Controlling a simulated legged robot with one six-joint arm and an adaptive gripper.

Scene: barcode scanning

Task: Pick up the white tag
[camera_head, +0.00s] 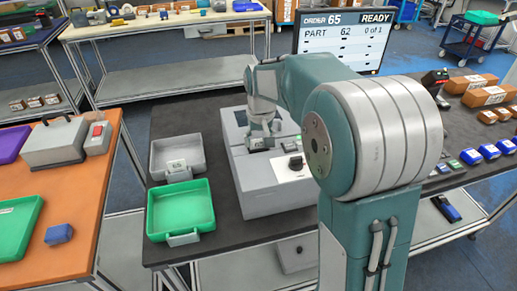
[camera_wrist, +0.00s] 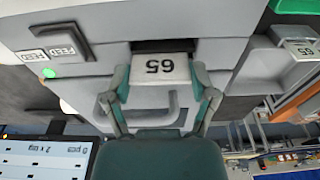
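The white tag (camera_wrist: 162,68), printed with 65 that reads upside down, sticks out of a dark slot in the light grey machine (camera_wrist: 225,22) in the wrist view. My gripper (camera_wrist: 161,70) has one finger on each side of the tag, with the fingertips close to its side edges. The fingers are spread about the tag's width apart, and I see no clear grip on it. In the head view my gripper (camera_head: 262,141) is low over the grey machine (camera_head: 270,200). The tag is not clearly visible there.
A grey tray (camera_head: 176,165) labelled 65 and a green tray (camera_head: 180,211) sit left of the machine. A monitor (camera_head: 342,35) stands behind. Blue items (camera_head: 490,151) lie at right.

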